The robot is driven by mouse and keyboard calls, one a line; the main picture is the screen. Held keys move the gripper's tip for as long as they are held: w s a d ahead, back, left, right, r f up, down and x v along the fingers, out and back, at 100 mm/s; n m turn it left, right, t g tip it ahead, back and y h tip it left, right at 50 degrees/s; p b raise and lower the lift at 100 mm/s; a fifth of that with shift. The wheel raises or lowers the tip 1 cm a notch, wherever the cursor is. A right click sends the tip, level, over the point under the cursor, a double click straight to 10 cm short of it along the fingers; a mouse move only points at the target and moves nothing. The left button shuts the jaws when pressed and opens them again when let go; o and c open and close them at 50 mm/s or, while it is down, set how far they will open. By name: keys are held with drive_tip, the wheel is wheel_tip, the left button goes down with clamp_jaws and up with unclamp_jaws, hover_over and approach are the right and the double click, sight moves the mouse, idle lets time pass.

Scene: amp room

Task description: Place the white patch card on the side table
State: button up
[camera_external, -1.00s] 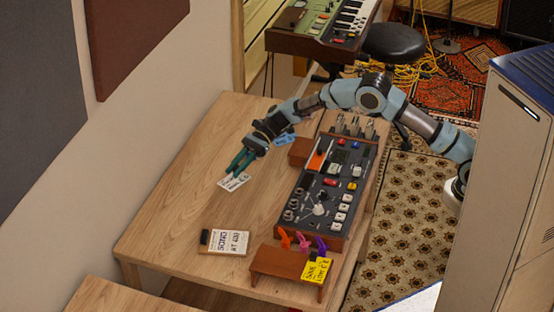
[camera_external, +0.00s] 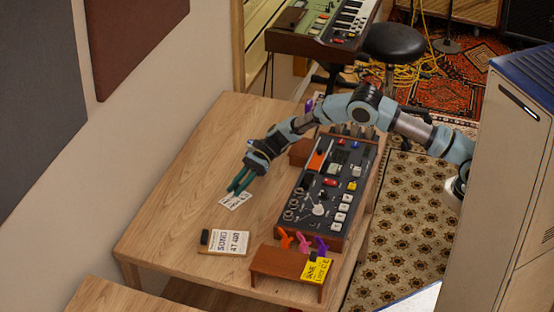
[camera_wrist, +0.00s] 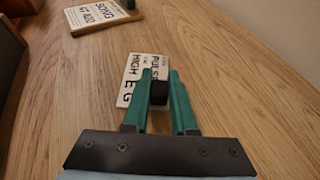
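The white patch card (camera_external: 235,201), printed with black lettering, is over the wooden table in the external view. In the wrist view the card (camera_wrist: 134,72) lies just past my fingers, with a black block (camera_wrist: 159,93) at its near end. My gripper (camera_external: 235,190) has its green fingers on either side of that block; in the wrist view the gripper (camera_wrist: 160,76) looks shut on it. I cannot tell how far the card is above the tabletop. A lower wooden surface, probably the side table (camera_external: 120,297), shows at the bottom left.
A second card on a wooden block (camera_external: 225,242) lies nearer the table's front edge. A mixer-like console (camera_external: 330,185) stands to the right, with a small brown stand (camera_external: 288,264) in front. The table's left part (camera_external: 165,220) is clear.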

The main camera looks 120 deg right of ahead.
drive_tip(key=o, duration=0.4)
drive_tip(key=shift+r, duration=0.1)
drive_tip(key=shift+r, duration=0.2)
drive_tip(key=b+v, duration=0.1)
drive_tip(key=v, duration=1.1)
